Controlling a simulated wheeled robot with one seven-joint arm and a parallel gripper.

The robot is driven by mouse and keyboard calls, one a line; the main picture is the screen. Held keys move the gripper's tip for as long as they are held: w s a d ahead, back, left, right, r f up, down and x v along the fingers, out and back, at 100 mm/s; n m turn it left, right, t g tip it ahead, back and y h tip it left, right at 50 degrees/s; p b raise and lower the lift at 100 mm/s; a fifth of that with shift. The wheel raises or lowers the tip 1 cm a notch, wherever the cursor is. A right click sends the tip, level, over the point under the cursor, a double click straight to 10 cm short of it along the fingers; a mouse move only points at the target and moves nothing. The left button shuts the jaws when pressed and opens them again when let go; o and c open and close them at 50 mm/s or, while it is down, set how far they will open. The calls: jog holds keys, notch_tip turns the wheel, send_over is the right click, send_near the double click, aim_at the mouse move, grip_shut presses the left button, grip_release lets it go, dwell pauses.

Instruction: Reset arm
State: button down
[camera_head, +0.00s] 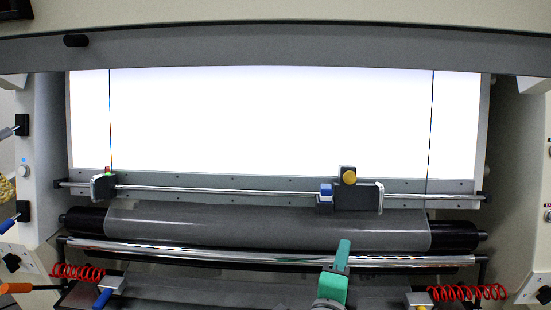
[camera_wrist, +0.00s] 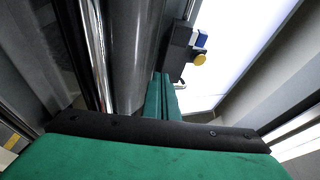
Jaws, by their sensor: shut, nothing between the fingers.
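My gripper (camera_head: 342,255) is green and shows at the bottom centre of the head view, in front of the chrome bar. In the wrist view, my gripper's fingers (camera_wrist: 162,95) are together with nothing between them. The fingertips point toward a black carriage (camera_head: 352,192) on the thin rail. It has a yellow knob (camera_head: 349,177) and a blue block (camera_head: 326,190). The carriage also shows in the wrist view (camera_wrist: 178,52), beyond the fingertips; I cannot tell the exact gap.
A bright light panel (camera_head: 270,120) fills the back. A grey roller (camera_head: 260,228) lies below the rail (camera_head: 220,190), with a chrome bar (camera_head: 200,252) in front. A second clamp (camera_head: 104,187) sits at the rail's left. Red coiled hoses (camera_head: 78,272) hang at both sides.

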jog(key=s+a+f+n+y, duration=0.25)
jog(key=s+f+n, duration=0.2)
jog(key=f, duration=0.25)
jog(key=s+a+f+n+y, duration=0.1)
jog(key=s+a+f+n, duration=0.3)
jog(key=f, duration=0.4)
jog(key=s+a+f+n+y, duration=0.2)
jog(key=a+f+n, duration=0.1)
jog(key=f+n, duration=0.35)
jog(key=s+a+f+n+y, duration=0.1)
jog(key=s+a+f+n, duration=0.1)
jog(key=s, duration=0.6)
jog(key=s+a+f+n, duration=0.3)
jog(key=s+a, duration=0.1)
jog(key=s, duration=0.5)
jog(key=s+a+f+n+y, duration=0.1)
jog(key=s+a+f+n, duration=0.1)
jog(key=s, duration=0.6)
jog(key=shift+s+a+f+n+g+y, duration=0.15)
jog(key=shift+a+f+n+g+y, duration=0.2)
jog(key=shift+a+f, duration=0.45)
jog(key=shift+a+r, duration=0.15)
